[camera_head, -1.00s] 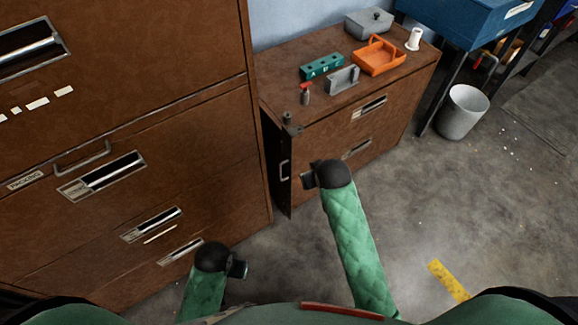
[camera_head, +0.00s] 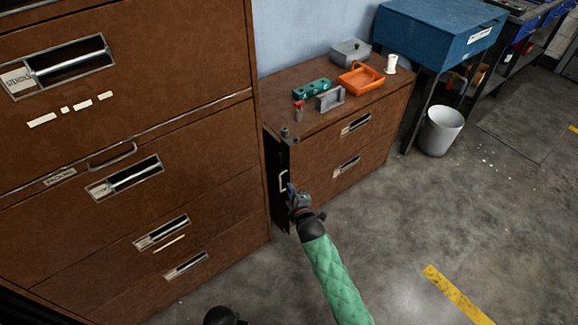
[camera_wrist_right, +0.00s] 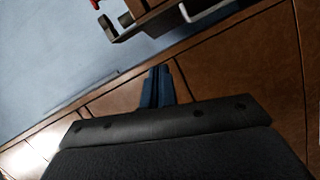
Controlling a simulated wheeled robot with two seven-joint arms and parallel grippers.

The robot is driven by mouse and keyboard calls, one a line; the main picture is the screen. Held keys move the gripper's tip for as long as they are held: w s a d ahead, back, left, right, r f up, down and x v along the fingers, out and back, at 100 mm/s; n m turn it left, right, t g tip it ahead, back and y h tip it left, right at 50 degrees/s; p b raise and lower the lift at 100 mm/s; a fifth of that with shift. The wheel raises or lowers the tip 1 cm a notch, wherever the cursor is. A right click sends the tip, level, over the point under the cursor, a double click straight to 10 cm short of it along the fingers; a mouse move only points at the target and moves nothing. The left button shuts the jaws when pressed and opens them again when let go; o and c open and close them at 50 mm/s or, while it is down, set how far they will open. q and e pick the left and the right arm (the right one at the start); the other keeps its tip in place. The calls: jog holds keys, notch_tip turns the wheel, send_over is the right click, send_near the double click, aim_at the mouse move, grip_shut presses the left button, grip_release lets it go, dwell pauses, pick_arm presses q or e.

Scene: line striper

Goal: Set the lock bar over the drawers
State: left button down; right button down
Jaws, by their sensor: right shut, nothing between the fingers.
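The lock bar (camera_head: 271,185) is a dark upright strip at the left front edge of the low brown cabinet (camera_head: 370,150). It carries a pale metal handle (camera_head: 283,181) and stands out from the drawer fronts, not across them. The two drawers (camera_head: 355,124) look shut. My right gripper (camera_head: 291,189) is shut and empty, close to the handle; I cannot tell if they touch. Its blue fingertips are together in the right wrist view (camera_wrist_right: 158,82), with grey metal fittings (camera_wrist_right: 130,28) beyond them. Only the dark wrist of my left arm shows at the bottom edge; its fingers are hidden.
A tall brown cabinet (camera_head: 130,215) stands close on the left. On the low cabinet are an orange tray (camera_head: 361,80), a green block (camera_head: 311,88), a grey holder (camera_head: 330,98) and a red-topped item (camera_head: 299,110). A bin (camera_head: 440,131) stands right. The floor in front is clear.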

aim_at(288, 161)
pick_arm(q)
jog(key=shift+w, duration=0.35)
pick_arm(e)
jog(key=n, duration=0.1)
jog(key=r+n+t, duration=0.1)
jog(key=r+n, duration=0.1)
jog(key=shift+a+r+y, duration=0.1)
jog(key=shift+a+y, duration=0.15)
jog(key=shift+y, duration=0.15)
pick_arm(q)
jog(key=shift+d, duration=0.1)
pick_arm(e)
jog(key=shift+w, duration=0.15)
